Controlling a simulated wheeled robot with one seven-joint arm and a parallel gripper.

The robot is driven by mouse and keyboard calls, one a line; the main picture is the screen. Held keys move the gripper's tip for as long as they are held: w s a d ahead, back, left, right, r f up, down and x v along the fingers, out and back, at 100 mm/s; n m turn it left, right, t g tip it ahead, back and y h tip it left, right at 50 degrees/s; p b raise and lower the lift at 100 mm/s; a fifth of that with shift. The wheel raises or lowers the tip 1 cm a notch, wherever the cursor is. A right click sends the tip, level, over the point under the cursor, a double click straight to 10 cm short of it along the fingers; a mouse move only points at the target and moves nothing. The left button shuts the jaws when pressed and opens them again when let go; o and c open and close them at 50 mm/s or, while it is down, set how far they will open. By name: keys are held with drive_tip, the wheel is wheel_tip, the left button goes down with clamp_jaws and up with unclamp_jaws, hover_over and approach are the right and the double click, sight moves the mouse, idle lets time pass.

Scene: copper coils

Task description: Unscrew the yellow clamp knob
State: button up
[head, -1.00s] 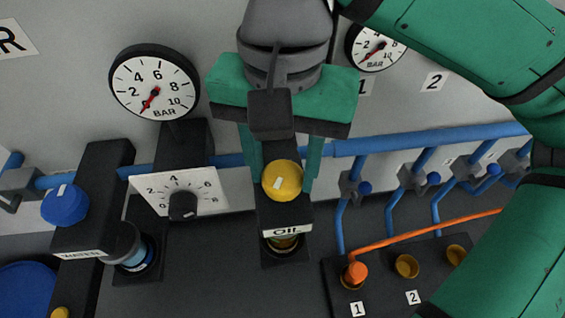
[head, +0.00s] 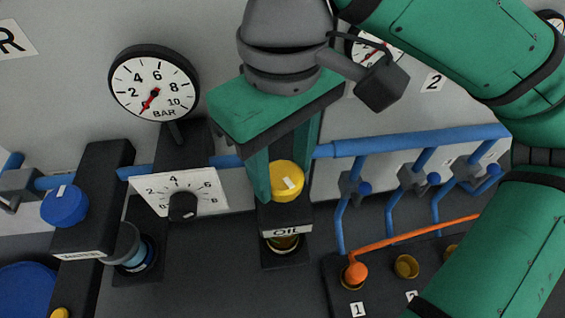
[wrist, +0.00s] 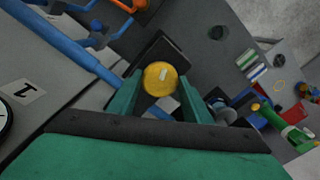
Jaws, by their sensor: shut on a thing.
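The yellow clamp knob (head: 287,181) sits on top of the black OIL clamp block (head: 286,217), with a white mark on its top face. My green gripper (head: 284,178) reaches down over it, with a finger on either side. In the wrist view the knob (wrist: 161,78) lies between the two green fingertips (wrist: 160,88), which are shut on it. The gripper body is turned at an angle over the block. The far finger is partly hidden behind the knob in the head view.
A blue WATER knob (head: 65,206) and a dial plate (head: 181,193) stand to the left. A blue pipe (head: 420,141) with several small valves runs to the right. An orange hose (head: 415,235) ends at socket 1. A pressure gauge (head: 154,82) hangs behind.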

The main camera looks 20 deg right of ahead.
sight(283, 174)
drive_tip(key=n, duration=1.3)
idle(0.6)
drive_tip(key=o, duration=1.1)
drive_tip(key=shift+c, duration=0.2)
wheel_tip(283, 174, up, 11)
drive_tip(key=shift+f, duration=0.15)
